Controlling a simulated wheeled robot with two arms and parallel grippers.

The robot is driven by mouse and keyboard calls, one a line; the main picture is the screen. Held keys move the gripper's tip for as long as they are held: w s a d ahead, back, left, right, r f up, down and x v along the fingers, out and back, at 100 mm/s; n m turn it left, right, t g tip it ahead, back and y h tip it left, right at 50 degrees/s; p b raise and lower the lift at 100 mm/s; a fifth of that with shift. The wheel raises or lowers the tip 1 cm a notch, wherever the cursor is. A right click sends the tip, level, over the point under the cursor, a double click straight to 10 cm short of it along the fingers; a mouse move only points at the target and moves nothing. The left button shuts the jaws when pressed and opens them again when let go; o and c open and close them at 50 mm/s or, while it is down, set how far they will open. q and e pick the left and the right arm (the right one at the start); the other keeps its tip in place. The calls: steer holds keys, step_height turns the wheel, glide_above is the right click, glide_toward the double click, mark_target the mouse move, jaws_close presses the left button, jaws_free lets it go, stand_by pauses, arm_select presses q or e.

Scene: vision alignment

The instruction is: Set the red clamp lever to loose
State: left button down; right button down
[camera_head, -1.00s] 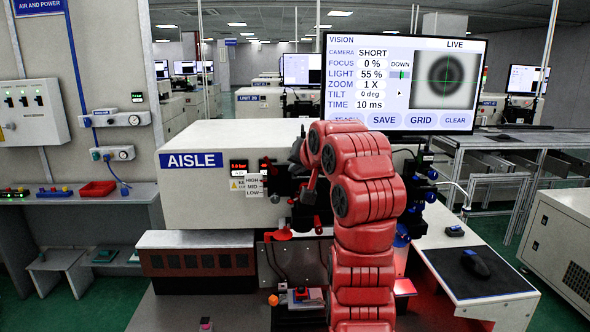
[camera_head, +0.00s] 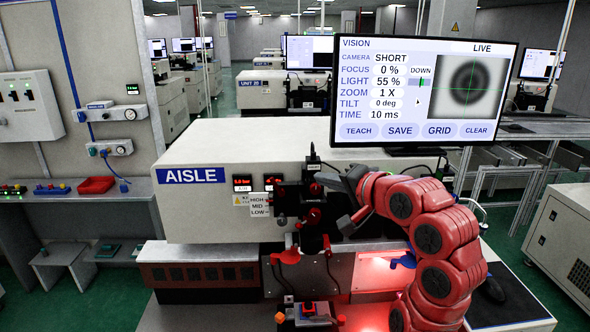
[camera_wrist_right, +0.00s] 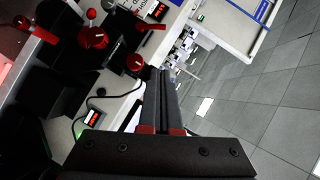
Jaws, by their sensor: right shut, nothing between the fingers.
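A red lever-like part (camera_head: 290,256) sits low on the front of the white AISLE machine, below the dark mechanism. A small red upright part (camera_head: 326,242) stands to its right. I cannot read a loose or tight marking on either. Red knobs (camera_wrist_right: 95,38) and a red lever-shaped part (camera_wrist_right: 151,24) show beyond the fingertips there. My left gripper is out of view.
A monitor (camera_head: 425,90) stands above and behind my right arm. A HIGH, MID, LOW label (camera_head: 259,205) is left of the mechanism. A red-lit plate (camera_head: 383,270) lies under my right arm. A red-topped block (camera_head: 308,309) is at the front.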

mark_target(277, 186)
steer(key=shift+s, duration=0.1)
steer(key=s+a+f+p+x, duration=0.1)
steer(key=p+x, duration=0.5)
steer(key=x, duration=0.7)
steer(key=shift+s+a, duration=0.25)
steer(key=shift+a, duration=0.25)
